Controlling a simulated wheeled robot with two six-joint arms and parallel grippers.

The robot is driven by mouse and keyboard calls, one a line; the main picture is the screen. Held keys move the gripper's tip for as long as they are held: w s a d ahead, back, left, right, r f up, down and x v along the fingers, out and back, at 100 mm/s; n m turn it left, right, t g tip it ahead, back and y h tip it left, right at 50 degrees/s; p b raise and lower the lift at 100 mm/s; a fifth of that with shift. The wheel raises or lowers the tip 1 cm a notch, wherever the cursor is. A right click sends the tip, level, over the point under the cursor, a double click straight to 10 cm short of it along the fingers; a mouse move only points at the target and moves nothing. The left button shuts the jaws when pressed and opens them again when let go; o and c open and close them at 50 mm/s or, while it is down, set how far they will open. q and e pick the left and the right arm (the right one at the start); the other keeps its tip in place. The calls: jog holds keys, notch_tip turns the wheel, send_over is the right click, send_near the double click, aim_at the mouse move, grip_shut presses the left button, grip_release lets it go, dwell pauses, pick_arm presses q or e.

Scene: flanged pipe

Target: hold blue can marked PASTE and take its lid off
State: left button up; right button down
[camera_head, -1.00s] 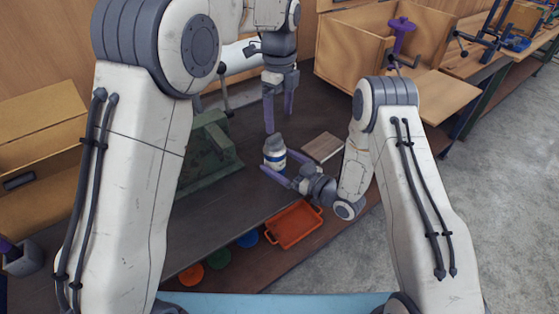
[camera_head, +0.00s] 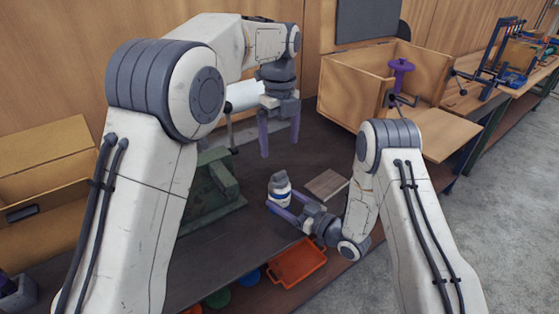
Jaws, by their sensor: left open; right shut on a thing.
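The blue can (camera_head: 280,194) has a white band and a grey top, its lid (camera_head: 279,178). It stands roughly upright above the dark bench, between the purple fingers of my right gripper (camera_head: 279,203), which is shut on it from the front right. Any lettering is too small to read. I cannot tell whether the can's bottom touches the bench. My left gripper (camera_head: 279,148) points down above the can, its purple fingers spread and empty, with a visible gap between fingertips and lid. The lid appears to sit on the can.
A flat wooden block (camera_head: 327,184) lies right of the can. An orange tray (camera_head: 297,263) is in front on a lower shelf, near green and blue round pieces. A dark green block-like fixture (camera_head: 212,190) stands left. An open wooden box (camera_head: 345,85) is behind right.

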aim_at(280, 173)
pick_arm(q)
notch_tip(280, 173, down, 11)
jog(key=shift+r, duration=0.1)
dwell(0.3)
grip_shut()
jog(key=shift+r, duration=0.2)
dwell(0.7)
jog(key=shift+r, duration=0.9)
